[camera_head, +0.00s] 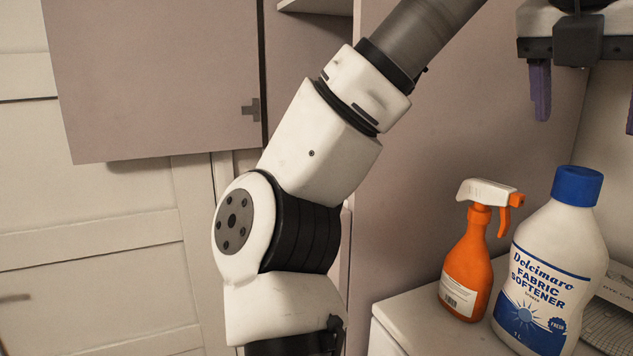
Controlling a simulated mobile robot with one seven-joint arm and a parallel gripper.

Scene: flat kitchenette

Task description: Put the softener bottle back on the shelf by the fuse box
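The softener bottle (550,272), white with a blue cap and a "Fabric Softener" label, stands upright on a light surface (412,312) at the lower right. My gripper (586,124) is at the top right, with its two purple fingers pointing down and wide apart. It is open with nothing between the fingers, and appears above the bottle's cap in the picture; the exact depth between them cannot be told. The right finger is cut by the picture's edge. No fuse box can be made out.
An orange spray bottle (466,268) with a white head stands just left of the softener. A printed flat item (609,322) lies partly hidden at the right edge. A greyish cabinet door (155,75) hangs at upper left; a shelf edge (315,7) shows behind my arm.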

